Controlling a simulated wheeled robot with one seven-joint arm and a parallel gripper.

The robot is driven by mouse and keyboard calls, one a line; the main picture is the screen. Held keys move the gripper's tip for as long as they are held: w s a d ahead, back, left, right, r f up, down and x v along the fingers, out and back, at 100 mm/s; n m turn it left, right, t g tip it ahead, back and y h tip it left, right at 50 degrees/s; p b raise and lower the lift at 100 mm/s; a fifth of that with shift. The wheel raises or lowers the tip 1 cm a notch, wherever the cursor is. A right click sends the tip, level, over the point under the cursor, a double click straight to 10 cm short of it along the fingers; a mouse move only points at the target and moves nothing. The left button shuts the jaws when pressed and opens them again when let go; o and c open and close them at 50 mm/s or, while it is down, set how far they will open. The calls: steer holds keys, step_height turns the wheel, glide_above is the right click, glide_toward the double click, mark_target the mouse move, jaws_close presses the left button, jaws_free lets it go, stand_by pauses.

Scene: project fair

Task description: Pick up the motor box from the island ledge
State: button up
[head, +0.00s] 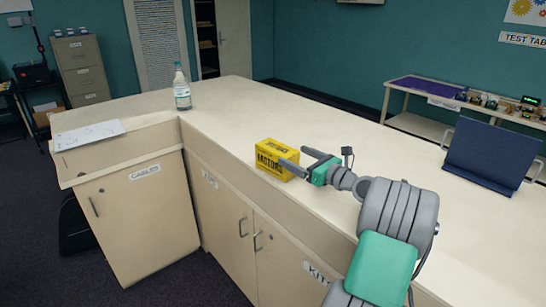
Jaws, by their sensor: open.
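The yellow motor box (270,160), lettered "MOTORS", stands on the pale top of the island ledge (225,128), near its front edge. My gripper (290,160) reaches in from the right, its two grey fingers spread apart. The near finger lies across the right part of the box in the picture, and the far finger shows just beyond its right end. The jaws look empty. I cannot tell whether the fingers touch the box or how far it sits between them.
A clear bottle (182,90) stands at the ledge's far left, with a paper sheet (88,134) on the lower cabinet top. A dark blue upright panel (490,152) stands at the right. The ledge between bottle and box is clear.

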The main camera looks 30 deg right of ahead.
mark_target(277, 147)
steer(key=p+x, duration=0.1)
steer(key=x, duration=0.3)
steer(key=a+p+x, duration=0.1)
steer(key=x, duration=0.3)
steer(key=shift+s+a, duration=0.15)
steer(key=shift+s, duration=0.15)
jaws_close()
stand_by(0.4)
